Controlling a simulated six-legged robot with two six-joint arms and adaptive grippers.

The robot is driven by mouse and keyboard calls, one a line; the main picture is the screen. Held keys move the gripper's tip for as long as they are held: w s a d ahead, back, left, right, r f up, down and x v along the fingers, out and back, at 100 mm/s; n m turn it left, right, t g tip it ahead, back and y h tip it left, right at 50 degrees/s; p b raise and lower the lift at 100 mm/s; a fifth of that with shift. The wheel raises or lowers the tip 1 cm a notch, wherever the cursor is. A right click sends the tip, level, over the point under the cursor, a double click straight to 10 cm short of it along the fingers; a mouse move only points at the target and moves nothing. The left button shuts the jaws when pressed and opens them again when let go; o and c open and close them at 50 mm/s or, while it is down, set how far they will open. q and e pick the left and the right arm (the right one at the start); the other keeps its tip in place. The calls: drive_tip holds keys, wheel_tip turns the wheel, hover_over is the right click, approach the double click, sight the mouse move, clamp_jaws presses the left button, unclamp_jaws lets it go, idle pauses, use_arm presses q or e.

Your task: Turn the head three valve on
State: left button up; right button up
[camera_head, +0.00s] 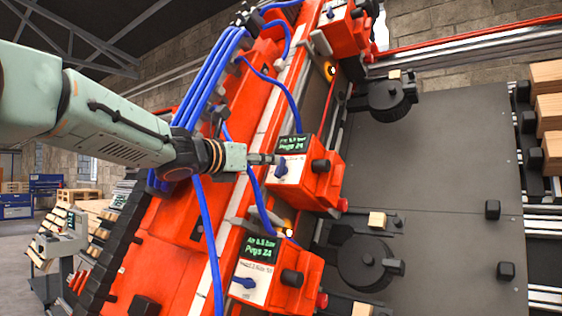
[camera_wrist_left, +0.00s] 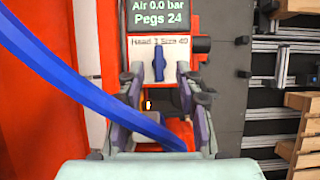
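My left gripper (camera_head: 262,159) reaches in from the left to the middle red head unit (camera_head: 318,182). In the left wrist view the fingers of this gripper (camera_wrist_left: 163,82) stand apart, with nothing held. A blue valve handle (camera_wrist_left: 158,66) shows upright between and beyond the fingertips, on a white plate under a screen (camera_wrist_left: 158,15) reading "Air 0.0 bar, Pegs 24". My right gripper is out of view.
A lower red head unit (camera_head: 270,279) has its own blue handle (camera_head: 244,283); another unit (camera_head: 342,28) is above. Blue hoses (camera_head: 212,70) run down the red gantry, and one blue hose (camera_wrist_left: 80,82) crosses the wrist view. A dark panel (camera_head: 440,150) lies to the right.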

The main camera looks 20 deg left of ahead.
sight(277, 169)
use_arm(q)
drive_tip(key=p+x, duration=0.2)
drive_tip(key=x, duration=0.4)
drive_tip(key=shift+w, duration=0.1)
drive_tip(key=shift+s+a+r, duration=0.15)
drive_tip(key=shift+s+a, duration=0.2)
drive_tip(key=shift+s, duration=0.1)
drive_tip(key=shift+w+d, duration=0.3)
drive_tip(key=shift+d, duration=0.05)
drive_tip(key=c, duration=0.4)
drive_tip(key=shift+w, duration=0.1)
drive_tip(key=shift+c, duration=0.9)
drive_tip(key=shift+a+f, duration=0.2)
clamp_jaws()
drive_tip(key=shift+d, duration=0.1)
